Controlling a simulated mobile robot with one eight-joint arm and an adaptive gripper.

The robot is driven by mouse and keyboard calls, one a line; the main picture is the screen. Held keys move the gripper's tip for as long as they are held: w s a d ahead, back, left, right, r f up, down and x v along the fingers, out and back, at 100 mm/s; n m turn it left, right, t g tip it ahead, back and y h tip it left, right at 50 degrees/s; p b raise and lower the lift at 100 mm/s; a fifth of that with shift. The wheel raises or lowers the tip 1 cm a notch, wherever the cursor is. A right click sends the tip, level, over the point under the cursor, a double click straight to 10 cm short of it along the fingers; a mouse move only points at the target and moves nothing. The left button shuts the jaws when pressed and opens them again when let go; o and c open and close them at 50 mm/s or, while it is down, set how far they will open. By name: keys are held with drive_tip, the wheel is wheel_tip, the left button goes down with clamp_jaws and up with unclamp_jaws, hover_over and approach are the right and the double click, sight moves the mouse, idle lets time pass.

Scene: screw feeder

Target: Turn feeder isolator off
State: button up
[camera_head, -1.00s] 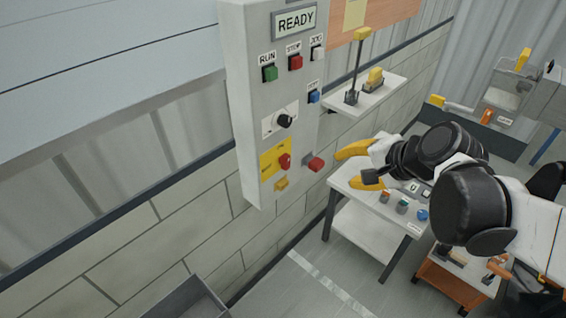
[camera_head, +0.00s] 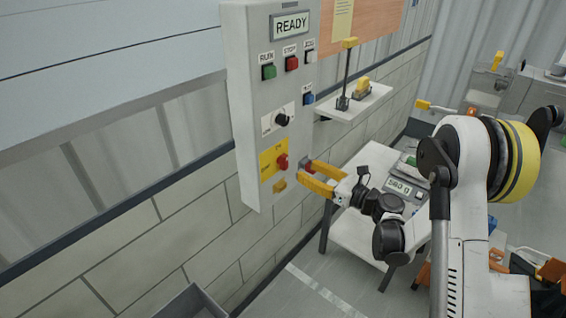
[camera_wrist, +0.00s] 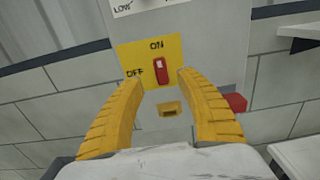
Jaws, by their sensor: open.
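The feeder isolator is a red rotary handle (camera_head: 282,161) on a yellow plate (camera_head: 267,160), low on the grey control panel (camera_head: 247,110). In the wrist view the red handle (camera_wrist: 160,70) stands upright, its white mark near the top, below the word ON; OFF is at the plate's left. My gripper (camera_head: 306,178) has yellow fingers, open and empty, just right of the handle in the head view. In the wrist view my gripper (camera_wrist: 157,82) has its fingertips on either side of the handle's lower end, apart from it.
A yellow hasp-like block (camera_wrist: 171,108) sits below the plate. A red block (camera_wrist: 235,102) sticks out at the panel's lower right. A black knob (camera_head: 283,120) and push buttons are above. A shelf (camera_head: 352,103) and a white table (camera_head: 352,232) stand to the right.

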sight(287, 160)
drive_tip(key=b+x, duration=0.2)
drive_tip(key=x, duration=0.7)
drive_tip(key=shift+w+a+b, duration=0.25)
drive_tip(key=shift+a+b, duration=0.05)
drive_tip(key=shift+b, duration=0.05)
drive_tip(key=shift+c, duration=0.5)
clamp_jaws()
